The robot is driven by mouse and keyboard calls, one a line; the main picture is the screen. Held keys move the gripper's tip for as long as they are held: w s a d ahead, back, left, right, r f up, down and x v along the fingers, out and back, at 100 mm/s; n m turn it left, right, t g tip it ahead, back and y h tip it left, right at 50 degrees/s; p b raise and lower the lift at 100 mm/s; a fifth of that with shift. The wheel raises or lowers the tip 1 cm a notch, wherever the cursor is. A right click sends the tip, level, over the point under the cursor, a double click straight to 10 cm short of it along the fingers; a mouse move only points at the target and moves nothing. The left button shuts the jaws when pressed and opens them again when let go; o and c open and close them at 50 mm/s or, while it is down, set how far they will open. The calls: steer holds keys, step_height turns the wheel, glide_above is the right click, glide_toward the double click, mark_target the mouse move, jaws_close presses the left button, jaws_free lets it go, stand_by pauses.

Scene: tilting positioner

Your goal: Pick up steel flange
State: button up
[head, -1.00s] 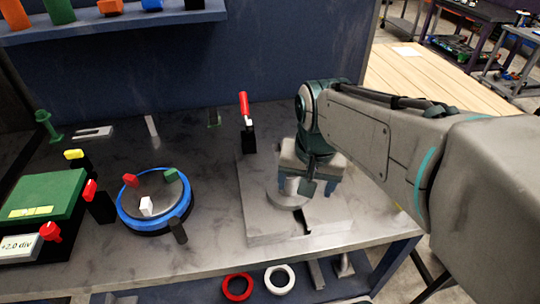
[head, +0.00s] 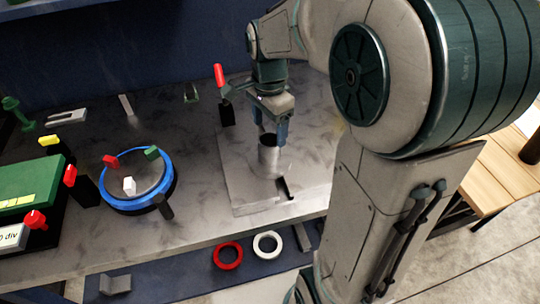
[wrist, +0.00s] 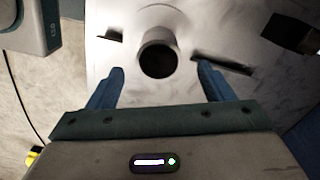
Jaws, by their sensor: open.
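The steel flange (head: 269,160) stands upright on a pale steel plate (head: 238,190) on the bench. It looks like a short grey cylinder with a dark round opening on top. My gripper (head: 269,138) points down, its blue fingers at the flange's upper end in the head view. In the wrist view the flange (wrist: 158,57) lies ahead of my gripper (wrist: 161,70), centred between the spread fingers. The fingers are open with gaps at both sides of the flange. I cannot tell how deep they reach around it.
A red-handled clamp (head: 220,85) stands behind the plate, left of my gripper. A blue-rimmed round table (head: 113,200) with small coloured blocks is to the left, beside a green box (head: 28,183). Red (head: 227,255) and white (head: 267,244) rings lie below the bench front.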

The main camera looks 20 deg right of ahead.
mark_target(269, 143)
steer(key=shift+s+f+p, duration=0.1)
steer(key=shift+f+p, duration=0.25)
steer(key=shift+f, duration=2.85)
jaws_close()
steer(key=shift+r, duration=0.1)
